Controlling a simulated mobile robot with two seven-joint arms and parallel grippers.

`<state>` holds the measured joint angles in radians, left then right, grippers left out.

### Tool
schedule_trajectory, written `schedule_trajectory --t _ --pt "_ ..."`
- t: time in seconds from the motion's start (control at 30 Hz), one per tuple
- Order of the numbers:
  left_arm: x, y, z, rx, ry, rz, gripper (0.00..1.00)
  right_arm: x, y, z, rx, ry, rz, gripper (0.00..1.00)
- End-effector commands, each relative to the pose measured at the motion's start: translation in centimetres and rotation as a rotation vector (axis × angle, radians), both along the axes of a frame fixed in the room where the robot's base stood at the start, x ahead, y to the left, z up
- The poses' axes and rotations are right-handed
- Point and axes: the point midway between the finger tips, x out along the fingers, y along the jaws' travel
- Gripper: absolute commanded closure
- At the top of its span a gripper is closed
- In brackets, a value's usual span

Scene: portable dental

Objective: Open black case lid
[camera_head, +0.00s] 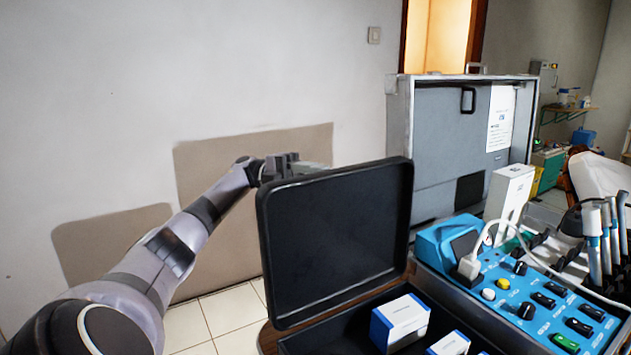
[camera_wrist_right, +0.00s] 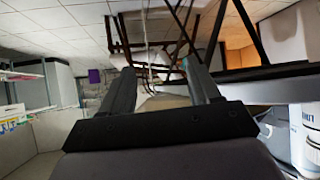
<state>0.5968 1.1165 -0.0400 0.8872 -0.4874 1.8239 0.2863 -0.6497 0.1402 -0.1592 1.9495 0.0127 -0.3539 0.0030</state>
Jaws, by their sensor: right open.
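The black case lid (camera_head: 335,240) stands raised, roughly upright, at the centre of the head view. The black case body (camera_head: 345,330) below it is open, with blue-and-white boxes (camera_head: 400,322) inside. My left gripper (camera_head: 290,160) is at the lid's top left corner, partly behind its upper edge. Its fingertips are small and partly hidden, so I cannot tell whether they are open or touch the lid. My right gripper (camera_wrist_right: 163,78) shows only in the right wrist view. Its two fingers are wide apart with nothing held between them.
A large grey case lid (camera_head: 430,140) stands open behind, right of the black lid. Its blue control panel (camera_head: 520,300) holds switches, a cable and handpieces (camera_head: 605,235). A white box (camera_head: 508,195) stands by it. The floor at left (camera_head: 225,310) is clear before the wall.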

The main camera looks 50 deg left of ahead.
Motion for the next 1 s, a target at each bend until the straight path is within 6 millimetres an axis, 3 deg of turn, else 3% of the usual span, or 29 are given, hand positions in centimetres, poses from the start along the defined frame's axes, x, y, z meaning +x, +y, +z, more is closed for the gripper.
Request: schedule_trajectory --t 0.17,0.37,0.47,0.67,0.9,0.93,0.97,1.0 --pt "0.0 0.0 0.6 0.002 -0.002 -0.001 0.62 0.0 0.0 0.0 0.000 0.000 0.000 0.38" --pt "0.0 0.1 4.0 0.000 -0.010 0.002 0.60 0.0 0.0 -0.1 0.000 0.000 0.000 0.38" --pt "-0.1 0.1 6.3 -0.002 -0.018 0.006 0.27 0.0 0.0 0.0 0.000 0.000 0.000 0.38" --pt "-0.2 0.2 10.1 -0.003 -0.018 0.007 0.24 0.0 0.0 0.6 0.000 0.000 0.000 0.38" --pt "-0.3 0.2 14.1 -0.007 -0.018 0.007 0.24 0.0 0.0 1.6 0.000 0.000 0.000 0.38" --pt "-0.3 0.2 14.6 -0.006 -0.018 0.007 0.30 0.0 0.0 1.7 0.000 0.000 0.000 0.38" --pt "-0.3 0.2 15.0 -0.006 -0.018 0.007 0.57 0.0 0.0 1.8 0.000 0.000 0.000 0.38" --pt "-0.3 0.2 15.6 -0.005 -0.016 0.005 0.62 0.1 0.0 2.0 0.001 -0.002 -0.001 0.38"
